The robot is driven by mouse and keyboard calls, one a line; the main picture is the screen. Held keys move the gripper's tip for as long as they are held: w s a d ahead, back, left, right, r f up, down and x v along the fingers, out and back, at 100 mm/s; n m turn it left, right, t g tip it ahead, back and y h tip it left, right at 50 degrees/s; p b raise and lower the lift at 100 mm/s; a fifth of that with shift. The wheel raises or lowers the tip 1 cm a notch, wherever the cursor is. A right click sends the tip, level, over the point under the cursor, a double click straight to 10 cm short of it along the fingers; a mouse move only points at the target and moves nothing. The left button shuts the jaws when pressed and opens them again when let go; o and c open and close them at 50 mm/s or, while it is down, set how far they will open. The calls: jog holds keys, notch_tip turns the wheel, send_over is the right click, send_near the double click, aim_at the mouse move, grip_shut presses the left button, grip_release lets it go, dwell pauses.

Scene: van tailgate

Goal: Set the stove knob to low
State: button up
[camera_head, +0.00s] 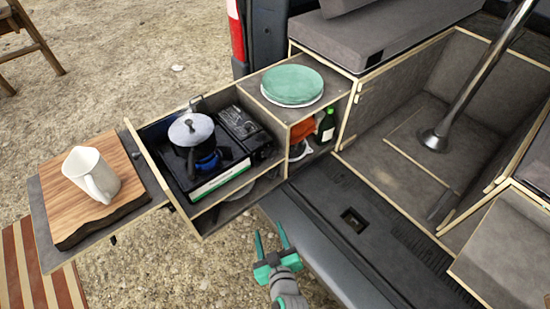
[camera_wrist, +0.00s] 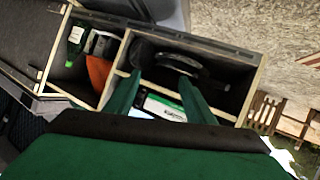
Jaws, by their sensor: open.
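A black camping stove (camera_head: 226,152) sits in the pulled-out wooden drawer, with a dark pot with a light lid (camera_head: 192,130) on its burner. A green-and-white label strip (camera_head: 219,180) runs along its near side. The stove knob is too small or hidden to make out. My gripper (camera_head: 270,238) is open and empty, in front of the drawer and right of it, beside the bumper and apart from the stove. In the wrist view its two green fingers (camera_wrist: 160,96) stand apart, with the label strip (camera_wrist: 162,107) showing between them.
A cutting board (camera_head: 118,185) with a white jug (camera_head: 91,174) lies left of the drawer. Green plates (camera_head: 291,84) top the cabinet; a green bottle (camera_head: 327,126) and an orange item (camera_head: 302,130) stand below. A dark pan (camera_wrist: 180,65) lies in the lower compartment. Gravel ground before the drawer is clear.

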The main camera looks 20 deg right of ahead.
jog(key=w+d+r+n+y, duration=0.1)
jog(key=w+d+r+n, duration=0.3)
jog(key=w, duration=0.4)
jog(key=n+y, duration=0.2)
jog(key=n, duration=0.1)
send_near(274, 156)
jog(key=shift+t, duration=0.3)
jog(key=x, duration=0.8)
jog(key=shift+s+f, duration=0.1)
jog(key=shift+f, duration=0.15)
jog(key=shift+a+f, duration=0.1)
jog(key=shift+a, duration=0.1)
jog(key=shift+d, duration=0.1)
jog(key=shift+c, duration=0.3)
jog(key=c, duration=1)
